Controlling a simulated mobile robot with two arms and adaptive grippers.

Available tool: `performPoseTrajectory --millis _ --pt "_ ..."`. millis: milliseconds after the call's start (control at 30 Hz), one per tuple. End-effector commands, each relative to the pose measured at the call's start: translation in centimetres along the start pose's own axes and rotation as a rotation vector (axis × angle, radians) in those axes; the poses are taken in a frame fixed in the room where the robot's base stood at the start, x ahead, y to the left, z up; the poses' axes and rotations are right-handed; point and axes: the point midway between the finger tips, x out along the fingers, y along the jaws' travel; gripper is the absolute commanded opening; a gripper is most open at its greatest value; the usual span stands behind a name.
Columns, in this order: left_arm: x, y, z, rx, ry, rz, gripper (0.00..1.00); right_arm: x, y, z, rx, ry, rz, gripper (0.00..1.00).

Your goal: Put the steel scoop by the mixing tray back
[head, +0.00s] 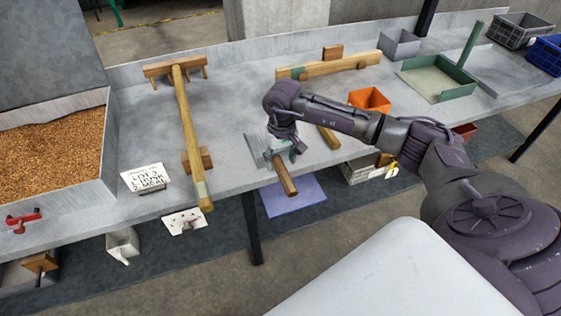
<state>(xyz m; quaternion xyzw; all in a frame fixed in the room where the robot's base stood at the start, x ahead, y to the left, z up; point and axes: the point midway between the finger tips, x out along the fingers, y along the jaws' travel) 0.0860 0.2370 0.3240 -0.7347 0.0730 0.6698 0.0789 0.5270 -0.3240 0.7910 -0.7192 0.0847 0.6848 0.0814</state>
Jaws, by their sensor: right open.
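The mixing tray (107,150) is a grey metal tray full of brown grain at the left of the bench. A tool that looks like the steel scoop (285,178), with a grey metal head and a wooden handle, lies at the bench's front edge in the middle. Its handle points toward me and seems to reach past the edge. My right gripper (284,149) is open, right over the scoop where head and handle meet, and hides part of it. I cannot tell whether the fingers touch it. My left gripper is not in view.
A long wooden rake (186,125) lies between the tray and the scoop. Behind my arm lie a wooden beam (335,66) and an orange container (370,99). A green-edged tray (438,80) and crates (518,31) stand at right. A label card (144,180) sits by the tray.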

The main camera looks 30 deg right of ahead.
Motion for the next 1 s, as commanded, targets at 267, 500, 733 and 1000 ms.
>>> performPoseTrajectory --millis 267,500,733,1000 --pt "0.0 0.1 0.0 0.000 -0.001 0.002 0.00 -6.1 0.0 -0.1 -0.002 0.007 -0.001 0.59" --pt "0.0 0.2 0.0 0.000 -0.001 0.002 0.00 -9.6 0.0 -0.1 -0.001 0.004 -0.001 0.59" --pt "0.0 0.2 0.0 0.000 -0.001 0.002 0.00 -10.4 0.0 0.0 -0.001 0.002 -0.001 0.59" --pt "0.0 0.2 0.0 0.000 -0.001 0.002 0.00 -8.8 -5.9 1.6 0.042 -0.019 -0.202 0.59"
